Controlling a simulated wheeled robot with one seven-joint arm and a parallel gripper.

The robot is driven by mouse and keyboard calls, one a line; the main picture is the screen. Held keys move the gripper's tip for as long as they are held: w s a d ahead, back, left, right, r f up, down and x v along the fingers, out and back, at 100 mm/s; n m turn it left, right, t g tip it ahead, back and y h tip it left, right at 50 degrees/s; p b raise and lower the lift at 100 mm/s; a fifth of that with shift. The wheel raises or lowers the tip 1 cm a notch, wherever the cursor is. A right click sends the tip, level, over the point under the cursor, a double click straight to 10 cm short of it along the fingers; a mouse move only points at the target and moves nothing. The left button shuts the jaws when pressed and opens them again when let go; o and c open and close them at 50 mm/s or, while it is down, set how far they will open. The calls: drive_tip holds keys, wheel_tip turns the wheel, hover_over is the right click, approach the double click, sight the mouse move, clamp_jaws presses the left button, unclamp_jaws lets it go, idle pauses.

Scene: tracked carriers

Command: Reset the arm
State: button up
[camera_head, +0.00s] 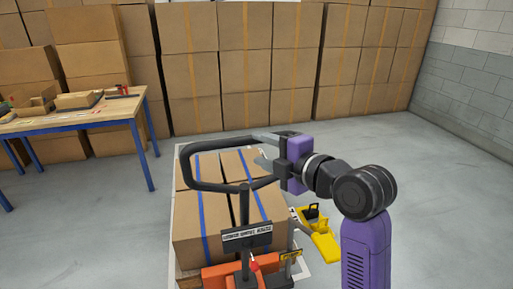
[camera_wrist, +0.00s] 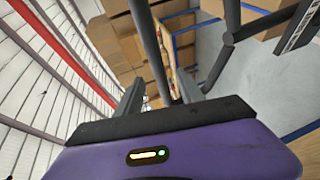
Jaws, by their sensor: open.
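My gripper (camera_head: 264,151) is at the end of my purple arm in the head view, with its fingers pointing left. It is open, and its two fingers stand apart in the wrist view (camera_wrist: 160,90). The black loop handle (camera_head: 205,188) of a pallet jack is at the gripper, which is by the loop's right end. In the wrist view a dark handle bar (camera_wrist: 147,45) runs toward the gap between the fingers. I cannot tell whether the fingers touch it.
The orange pallet jack (camera_head: 222,275) stands before strapped cartons (camera_head: 202,225). A yellow jack part (camera_head: 322,240) lies right of them. A blue-legged workbench (camera_head: 75,118) stands left. Stacked cartons (camera_head: 245,60) line the back. Grey floor at right (camera_head: 440,200) is clear.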

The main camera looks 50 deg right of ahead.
idle(0.6)
wheel_tip(320, 180, up, 5)
drive_tip(key=d+m+t+h, duration=0.2)
drive_tip(key=m+h, duration=0.1)
drive_tip(key=m, duration=0.4)
drive_tip(key=s+a+f+m+g+y, duration=0.1)
drive_tip(key=s+a+f+m+y, duration=0.2)
drive_tip(key=s+a+f, duration=0.8)
drive_tip(key=s+a+f+m+g+y, duration=0.1)
drive_tip(key=s+a+f+m+y, duration=0.2)
drive_tip(key=s+a+f, duration=0.9)
drive_tip(key=s+f+m, duration=0.2)
drive_tip(key=s, duration=0.5)
drive_tip(key=shift+s+a+f+g, duration=0.15)
drive_tip(key=shift+a+f+g, duration=0.15)
drive_tip(key=shift+g, duration=0.1)
